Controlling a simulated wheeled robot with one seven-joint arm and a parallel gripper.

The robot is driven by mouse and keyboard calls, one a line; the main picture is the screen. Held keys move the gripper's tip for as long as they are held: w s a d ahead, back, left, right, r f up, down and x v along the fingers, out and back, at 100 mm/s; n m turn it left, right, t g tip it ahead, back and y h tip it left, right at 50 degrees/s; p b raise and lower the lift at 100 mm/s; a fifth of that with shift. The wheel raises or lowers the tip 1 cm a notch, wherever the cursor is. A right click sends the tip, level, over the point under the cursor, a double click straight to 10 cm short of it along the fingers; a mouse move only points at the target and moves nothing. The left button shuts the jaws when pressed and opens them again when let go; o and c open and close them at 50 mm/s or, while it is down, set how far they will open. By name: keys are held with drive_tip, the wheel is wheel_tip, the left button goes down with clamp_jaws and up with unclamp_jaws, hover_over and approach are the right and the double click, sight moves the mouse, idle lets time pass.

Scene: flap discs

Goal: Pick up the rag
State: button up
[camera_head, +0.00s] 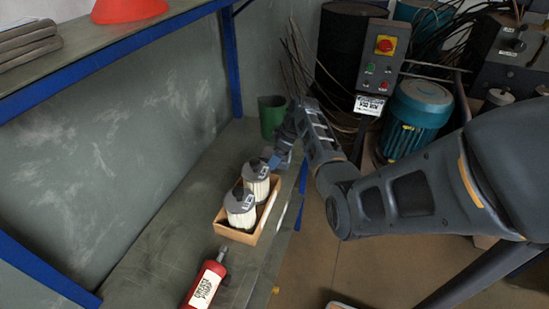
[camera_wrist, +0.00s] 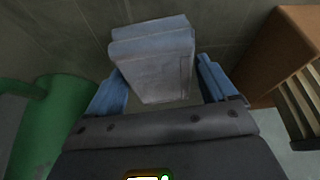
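The rag (camera_wrist: 155,62) is a folded grey-blue cloth, seen in the camera_wrist view just ahead of my gripper. My gripper (camera_wrist: 161,70) has blue fingers, which are apart, one on each side of the rag's near part. A narrow gap shows between the rag and the right finger. The left finger overlaps the rag's left edge in the picture, and I cannot tell whether it touches. In the camera_head view my gripper (camera_head: 270,160) is over the bench beside the filters, and I cannot make out the rag there.
A wooden box (camera_head: 233,235) with two pleated filters (camera_head: 240,207) stands close to my gripper, and a green cup (camera_head: 270,118) stands behind it. A red grease pump (camera_head: 205,284) lies nearer on the bench (camera_head: 150,255). The wall is at the left.

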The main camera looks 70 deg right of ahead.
sight(270, 153)
drive_tip(key=c, duration=0.7)
drive_tip(key=shift+o, duration=0.2)
drive_tip(key=shift+r, duration=0.15)
drive_tip(key=shift+r, duration=0.55)
wheel_tip(270, 153, up, 3)
drive_tip(key=shift+r, duration=0.1)
drive_tip(key=s+d+r+b, duration=0.2)
drive_tip(key=s+d+r, duration=0.3)
drive_tip(key=s, duration=0.5)
drive_tip(key=shift+v, duration=0.95)
drive_tip(key=shift+w+r, duration=0.1)
drive_tip(key=o, duration=0.5)
drive_tip(key=shift+c, duration=0.2)
drive_tip(key=c, duration=0.3)
drive_tip(key=shift+c, duration=0.2)
